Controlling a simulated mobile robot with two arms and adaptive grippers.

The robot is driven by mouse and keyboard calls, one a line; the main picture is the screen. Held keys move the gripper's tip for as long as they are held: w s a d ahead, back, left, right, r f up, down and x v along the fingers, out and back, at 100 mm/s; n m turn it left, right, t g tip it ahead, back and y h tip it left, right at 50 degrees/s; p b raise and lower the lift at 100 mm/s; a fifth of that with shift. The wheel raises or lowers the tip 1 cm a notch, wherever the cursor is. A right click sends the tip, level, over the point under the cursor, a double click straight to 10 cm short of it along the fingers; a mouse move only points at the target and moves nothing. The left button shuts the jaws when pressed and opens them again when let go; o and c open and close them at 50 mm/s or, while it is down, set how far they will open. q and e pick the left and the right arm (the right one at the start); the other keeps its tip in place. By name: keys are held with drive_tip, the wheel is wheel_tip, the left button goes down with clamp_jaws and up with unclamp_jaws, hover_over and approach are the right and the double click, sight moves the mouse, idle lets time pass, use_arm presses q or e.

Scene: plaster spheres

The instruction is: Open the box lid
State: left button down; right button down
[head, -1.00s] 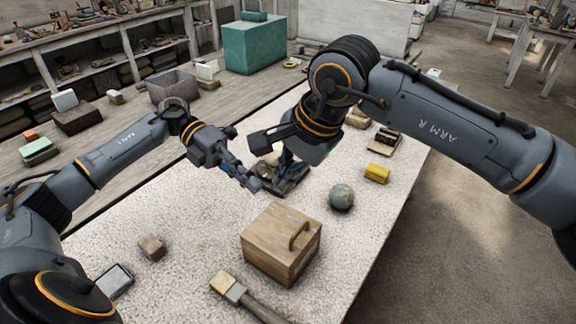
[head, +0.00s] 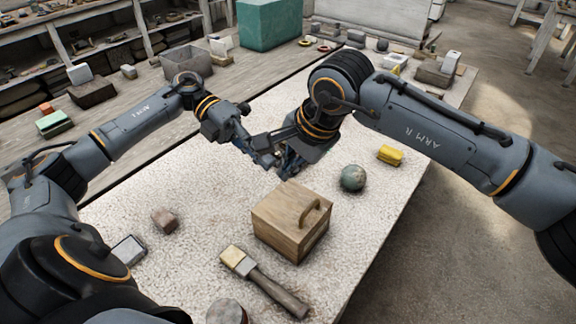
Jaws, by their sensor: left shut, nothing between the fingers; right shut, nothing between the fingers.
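The wooden box (head: 281,233) sits on the speckled table in the head view. Its lid (head: 290,205) is closed and has a curved handle (head: 311,212) on top. My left gripper (head: 272,163) is shut and empty, behind the box and up and left of it in the picture. My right gripper (head: 288,166) is shut and empty, just behind the box. The two grippers overlap in the picture, and I cannot tell whether they touch.
A greenish sphere (head: 352,178) and a yellow block (head: 390,155) lie right of the box. A brush (head: 264,281) lies in front of it, with a round-topped thing (head: 227,312) nearer. A brown block (head: 165,220) and a flat grey-topped object (head: 129,250) lie left. The table between is clear.

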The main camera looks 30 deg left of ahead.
idle(0.9)
use_arm(q)
drive_tip(key=c, duration=1.4)
unclamp_jaws()
drive_tip(key=shift+c, duration=0.2)
drive_tip(key=v, duration=1.2)
use_arm(e)
drive_tip(key=v, duration=1.2)
